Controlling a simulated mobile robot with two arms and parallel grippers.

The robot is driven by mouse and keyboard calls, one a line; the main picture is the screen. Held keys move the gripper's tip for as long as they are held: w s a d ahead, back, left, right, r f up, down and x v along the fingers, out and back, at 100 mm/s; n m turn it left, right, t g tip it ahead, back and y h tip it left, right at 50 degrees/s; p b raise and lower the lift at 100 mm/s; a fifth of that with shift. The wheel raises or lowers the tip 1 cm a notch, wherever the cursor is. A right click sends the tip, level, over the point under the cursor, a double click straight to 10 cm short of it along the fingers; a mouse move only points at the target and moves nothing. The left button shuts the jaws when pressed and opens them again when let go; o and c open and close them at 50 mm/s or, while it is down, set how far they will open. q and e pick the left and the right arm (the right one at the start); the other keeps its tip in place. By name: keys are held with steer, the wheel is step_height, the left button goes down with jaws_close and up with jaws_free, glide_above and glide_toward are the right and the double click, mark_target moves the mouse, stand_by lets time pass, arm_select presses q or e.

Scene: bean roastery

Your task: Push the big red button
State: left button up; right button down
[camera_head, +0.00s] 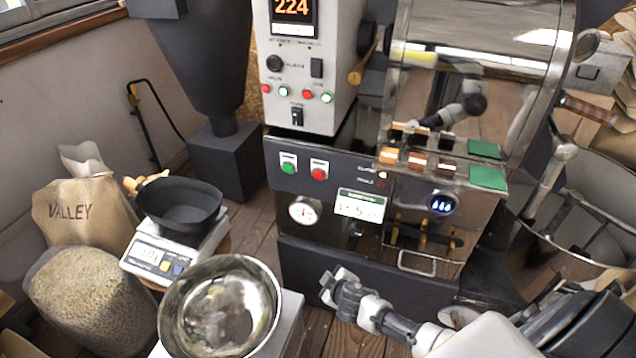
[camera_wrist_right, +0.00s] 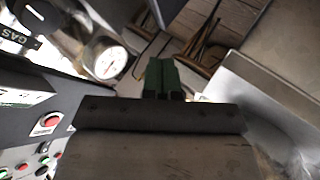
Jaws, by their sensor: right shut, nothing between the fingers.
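The red button (camera_head: 319,174) sits on the dark front panel (camera_head: 330,160) of the roasting machine, in a light square surround, right of a green button (camera_head: 288,167). The red button also shows in the right wrist view (camera_wrist_right: 46,124), at left. My right gripper (camera_head: 328,284) reaches in from the lower right, below and in front of the panel, apart from the button. Its fingers lie together in the right wrist view (camera_wrist_right: 162,70) and hold nothing. My left gripper is in neither view.
A round gauge (camera_head: 303,210) and white label (camera_head: 358,205) sit below the buttons. Small red and green buttons line the upper control box (camera_head: 300,75). A metal bowl (camera_head: 220,306), a black pan on a scale (camera_head: 165,256) and bean sacks (camera_head: 85,213) stand left.

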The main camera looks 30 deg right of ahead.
mark_target(319, 175)
steer(key=w+a+r+n+t+b, duration=0.1)
steer(key=w+r+t, duration=0.2)
steer(key=r, duration=0.7)
steer(key=w+a+r+n+t+b, duration=0.1)
steer(key=w+a+r+t+b, duration=0.1)
steer(key=w+r, duration=0.4)
step_height(319, 175, up, 5)
steer(key=shift+w+a+t+y, duration=0.2)
steer(key=shift+t+y, duration=0.1)
steer(key=shift+t, duration=0.5)
steer(key=shift+w+d+b, duration=0.55)
steer(key=shift+w+d, duration=0.95)
steer(key=shift+d, duration=0.2)
steer(key=shift+w+d+b, duration=0.5)
steer(key=shift+w+d, duration=0.95)
steer(key=shift+d, duration=0.2)
steer(key=shift+d, duration=0.1)
steer(key=shift+w+d, duration=0.2)
steer(key=shift+w, duration=0.05)
